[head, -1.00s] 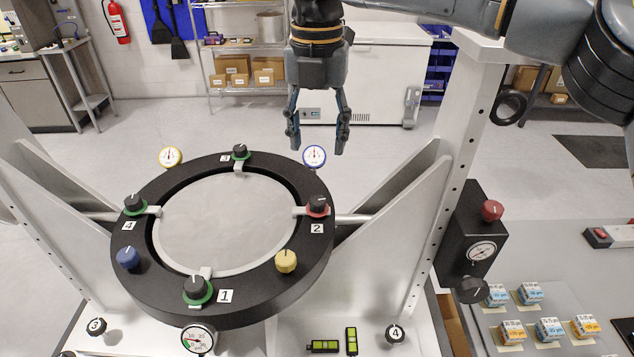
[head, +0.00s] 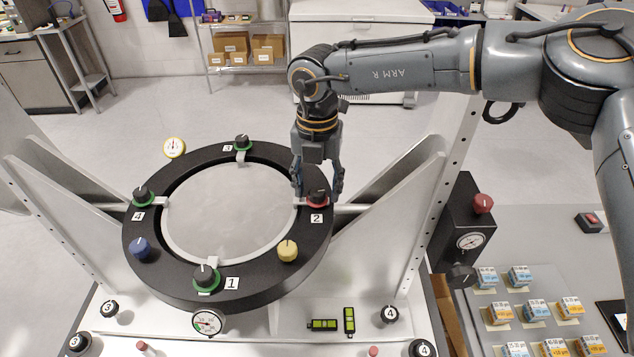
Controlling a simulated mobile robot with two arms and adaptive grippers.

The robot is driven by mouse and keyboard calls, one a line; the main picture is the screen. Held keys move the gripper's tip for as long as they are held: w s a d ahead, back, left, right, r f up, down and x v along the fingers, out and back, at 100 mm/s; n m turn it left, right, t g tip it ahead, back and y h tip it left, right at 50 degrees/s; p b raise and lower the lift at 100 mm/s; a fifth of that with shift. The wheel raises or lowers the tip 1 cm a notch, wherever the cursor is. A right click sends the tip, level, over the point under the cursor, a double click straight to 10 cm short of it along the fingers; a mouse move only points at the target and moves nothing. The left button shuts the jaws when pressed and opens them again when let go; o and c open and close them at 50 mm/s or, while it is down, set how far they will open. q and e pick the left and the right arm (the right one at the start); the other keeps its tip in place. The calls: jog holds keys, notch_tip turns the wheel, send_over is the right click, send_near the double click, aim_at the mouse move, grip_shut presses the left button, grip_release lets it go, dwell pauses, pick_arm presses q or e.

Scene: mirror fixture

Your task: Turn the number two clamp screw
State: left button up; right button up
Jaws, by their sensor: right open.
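The number two clamp screw (head: 317,199) is a black knob on a red ring, at the right side of the black mirror ring (head: 180,288). Its label "2" (head: 316,218) lies just in front of it. My right gripper (head: 318,190) points down over this screw, open, with one finger on each side of the knob. I cannot tell whether the fingers touch it. The round grey mirror (head: 230,212) lies inside the ring. Clamp screws one (head: 206,274), three (head: 243,143) and four (head: 143,194) sit on green rings. My left gripper is not in view.
A blue knob (head: 140,247) and a yellow knob (head: 288,250) stand on the ring. White side plates (head: 385,225) flank it. A black gauge box (head: 462,215) with a red knob stands right. Small boxes (head: 535,310) lie on the grey table.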

grip_shut()
jog(key=shift+f+n+b, duration=0.1)
jog(key=shift+n+b, duration=0.3)
jog(key=shift+b, duration=0.2)
jog(key=n+b, duration=0.3)
jog(key=b, duration=0.1)
jog(key=shift+f+n, duration=0.15)
jog(key=shift+n, duration=0.15)
jog(key=n+b, duration=0.2)
jog(key=n, duration=0.1)
jog(key=shift+n+b, duration=0.3)
jog(key=shift+b, duration=0.1)
jog(key=shift+r+n+b, duration=0.15)
jog(key=shift+n+b, duration=0.2)
jog(key=shift+n, duration=0.6)
jog(key=shift+r+n+b, duration=0.1)
jog(key=shift+n+b, duration=0.25)
jog(key=shift+n, duration=0.6)
